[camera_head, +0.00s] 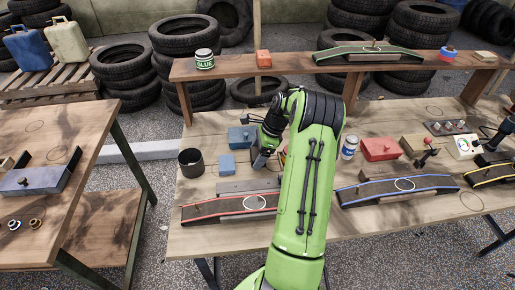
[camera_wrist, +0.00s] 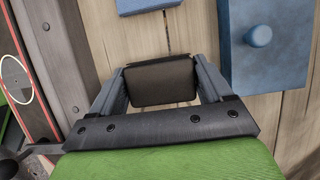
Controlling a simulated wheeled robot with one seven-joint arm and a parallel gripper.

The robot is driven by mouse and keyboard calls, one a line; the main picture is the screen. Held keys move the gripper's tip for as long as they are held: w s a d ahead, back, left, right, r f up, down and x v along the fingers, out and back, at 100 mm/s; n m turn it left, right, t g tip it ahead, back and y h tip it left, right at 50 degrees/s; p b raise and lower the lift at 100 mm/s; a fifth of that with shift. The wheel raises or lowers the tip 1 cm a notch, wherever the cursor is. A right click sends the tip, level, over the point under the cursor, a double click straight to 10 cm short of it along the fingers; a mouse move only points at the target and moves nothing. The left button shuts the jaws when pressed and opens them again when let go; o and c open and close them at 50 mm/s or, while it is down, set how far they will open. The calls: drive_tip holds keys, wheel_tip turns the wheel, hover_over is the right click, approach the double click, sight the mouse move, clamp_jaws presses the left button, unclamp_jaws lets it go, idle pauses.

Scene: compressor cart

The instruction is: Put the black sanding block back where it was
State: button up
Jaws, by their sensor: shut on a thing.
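The black sanding block (camera_wrist: 160,82) sits between the two fingers of my gripper (camera_wrist: 160,85) in the wrist view, and the gripper is shut on it. Wooden planks show around the block; I cannot tell its height above them. In the head view my gripper (camera_head: 262,161) points down over the left part of the main table (camera_head: 220,238), close to the blue block and the blue box. The sanding block is not clearly visible there. Drawn rings mark several spots, including on the red-edged ramp (camera_head: 215,210) and the blue-edged ramp (camera_head: 375,191).
Beside my gripper are a blue box (camera_head: 238,137) with a knob, a small blue block (camera_head: 227,163) and a dark cup (camera_head: 191,163). A can (camera_head: 349,147) and red box (camera_head: 380,149) stand right of my arm. A raised shelf (camera_head: 220,71) runs behind.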

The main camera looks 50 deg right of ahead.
drive_tip(key=shift+f, duration=0.65)
